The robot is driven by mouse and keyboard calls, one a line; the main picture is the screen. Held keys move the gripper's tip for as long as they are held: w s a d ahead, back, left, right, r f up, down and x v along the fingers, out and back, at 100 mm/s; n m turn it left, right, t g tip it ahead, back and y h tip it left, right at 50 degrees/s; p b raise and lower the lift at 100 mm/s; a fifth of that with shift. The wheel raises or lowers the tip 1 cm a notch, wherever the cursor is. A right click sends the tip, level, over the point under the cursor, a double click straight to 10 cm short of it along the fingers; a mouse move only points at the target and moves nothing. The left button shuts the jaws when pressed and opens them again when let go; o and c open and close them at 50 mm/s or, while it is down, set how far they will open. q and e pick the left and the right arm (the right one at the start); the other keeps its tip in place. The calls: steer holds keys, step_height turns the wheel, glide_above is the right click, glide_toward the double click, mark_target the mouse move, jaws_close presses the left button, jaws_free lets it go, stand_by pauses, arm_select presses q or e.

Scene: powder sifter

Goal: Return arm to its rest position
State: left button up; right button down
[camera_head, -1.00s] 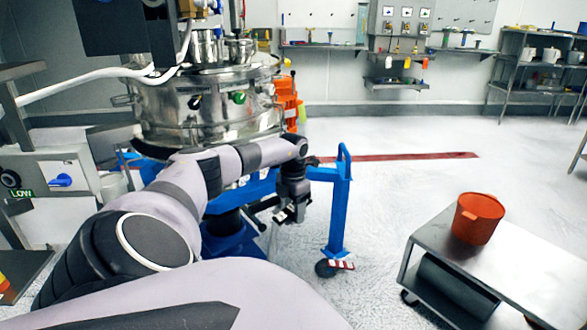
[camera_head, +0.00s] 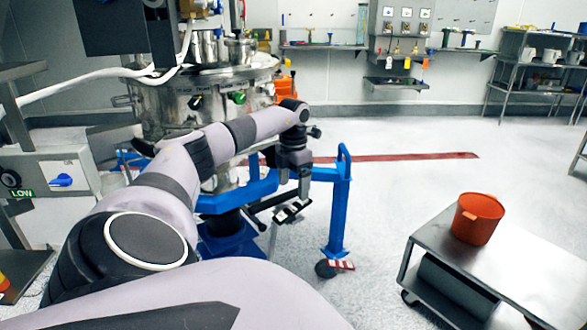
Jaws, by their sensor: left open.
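My left arm (camera_head: 160,205) comes in from the lower left and reaches out in front of the steel sifter. Its gripper (camera_head: 291,213) points down at the arm's far end, open and empty. It hangs in front of the sifter's blue stand (camera_head: 338,205), to the left of the stand's upright post. My right gripper is not in view.
The steel sifter (camera_head: 165,108) stands at the back left on the blue wheeled stand. An orange pot (camera_head: 477,218) sits on a low steel cart (camera_head: 425,238) at the right. A control box (camera_head: 50,172) is at the left. Floor between stand and cart is clear.

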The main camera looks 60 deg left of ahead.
arm_select(q)
steer(key=shift+r, duration=1.7)
